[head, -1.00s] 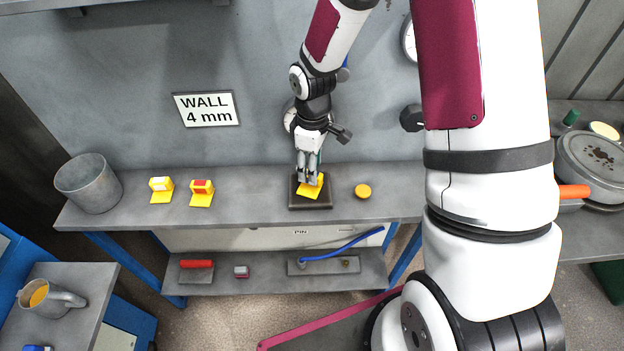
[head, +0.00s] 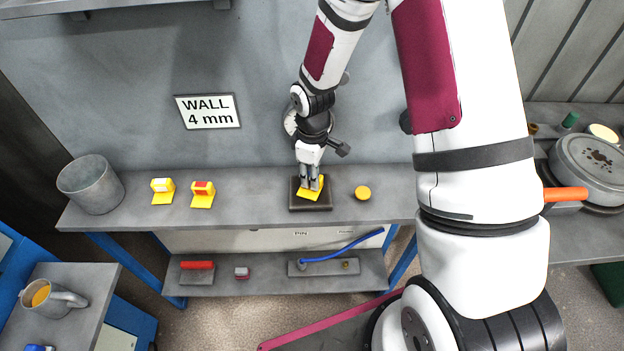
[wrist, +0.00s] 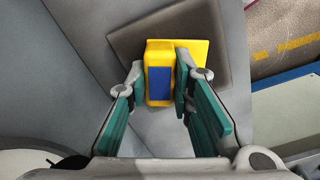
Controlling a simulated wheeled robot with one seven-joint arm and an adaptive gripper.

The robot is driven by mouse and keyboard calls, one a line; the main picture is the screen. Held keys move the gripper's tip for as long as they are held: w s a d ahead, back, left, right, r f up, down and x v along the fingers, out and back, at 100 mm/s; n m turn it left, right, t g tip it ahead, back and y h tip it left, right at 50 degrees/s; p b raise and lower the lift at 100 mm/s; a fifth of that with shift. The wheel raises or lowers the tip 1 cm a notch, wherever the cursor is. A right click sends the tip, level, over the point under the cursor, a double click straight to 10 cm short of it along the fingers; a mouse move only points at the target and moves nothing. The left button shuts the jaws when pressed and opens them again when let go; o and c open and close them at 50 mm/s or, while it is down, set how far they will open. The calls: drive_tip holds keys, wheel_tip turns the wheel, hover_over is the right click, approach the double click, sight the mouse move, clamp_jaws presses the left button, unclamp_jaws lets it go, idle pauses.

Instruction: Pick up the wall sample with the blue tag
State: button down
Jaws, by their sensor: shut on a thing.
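The wall sample with the blue tag is a yellow L-shaped piece (head: 311,193) on a dark square pad (head: 312,207) on the bench. In the wrist view the yellow sample (wrist: 193,47) shows its blue tag (wrist: 159,84) facing the camera, over the dark pad (wrist: 228,78). My gripper (head: 311,184) points down at it, and its fingers (wrist: 157,90) stand on both sides of the upright part, shut on it. In the head view the fingers hide the tag. Whether the sample touches the pad or is just above it, I cannot tell.
On the bench, a white-tagged sample (head: 163,191), a red-tagged sample (head: 203,194) and a grey bucket (head: 91,185) stand left. A yellow disc (head: 363,193) lies right of the pad. A lower shelf (head: 222,283) holds small items. A "WALL 4 mm" sign (head: 208,111) hangs behind.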

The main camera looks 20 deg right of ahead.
drive_tip(key=shift+r, duration=0.15)
drive_tip(key=shift+r, duration=0.55)
wheel_tip(320, 180, up, 2)
drive_tip(key=shift+w+b, duration=0.1)
drive_tip(key=shift+b, duration=0.2)
drive_tip(key=s+r+p, duration=0.1)
drive_tip(key=s, duration=1.5)
drive_tip(key=shift+s+d+r+p, duration=0.2)
drive_tip(key=shift+r+p, duration=0.1)
drive_tip(key=shift+p, duration=0.1)
